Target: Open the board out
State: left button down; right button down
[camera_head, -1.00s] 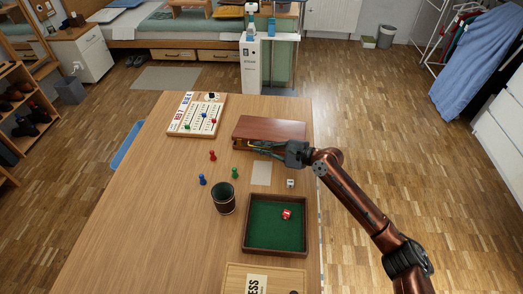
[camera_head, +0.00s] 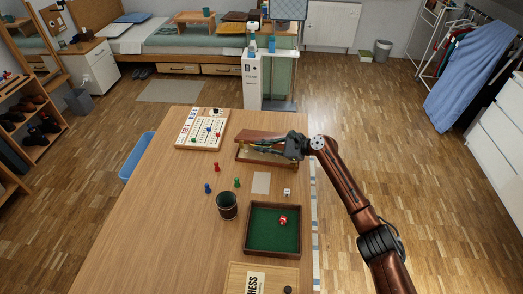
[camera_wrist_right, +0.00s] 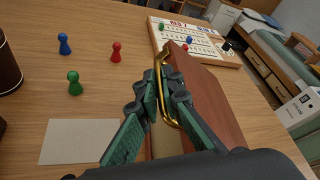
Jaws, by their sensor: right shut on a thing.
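The board is a red-brown wooden case (camera_head: 262,137) near the far right edge of the table. Its upper part looks partly raised, and a paler interior (camera_head: 262,158) shows on the near side. In the right wrist view the brown panel (camera_wrist_right: 215,105) is tilted, with a brass handle (camera_wrist_right: 158,66) on its edge. The fingers hide part of the handle and case. My left gripper is not in view.
A card (camera_head: 261,183), a white die (camera_head: 287,192) and red, blue and green pawns (camera_head: 237,182) lie near the case. A dark cup (camera_head: 227,206) and green-lined tray (camera_head: 260,248) stand closer. A game board (camera_head: 183,146) lies far left. The table's left side is clear.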

jog(key=shift+w+r, duration=0.3)
jog(key=shift+r, duration=0.35)
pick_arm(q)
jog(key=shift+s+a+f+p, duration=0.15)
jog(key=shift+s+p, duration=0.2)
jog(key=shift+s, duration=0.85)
pick_arm(e)
jog(key=shift+w+d+r, duration=0.2)
jog(key=shift+w+r, duration=0.3)
jog(key=shift+r, duration=0.05)
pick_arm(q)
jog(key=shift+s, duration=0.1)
pick_arm(e)
jog(key=c, duration=2.4)
grip_release()
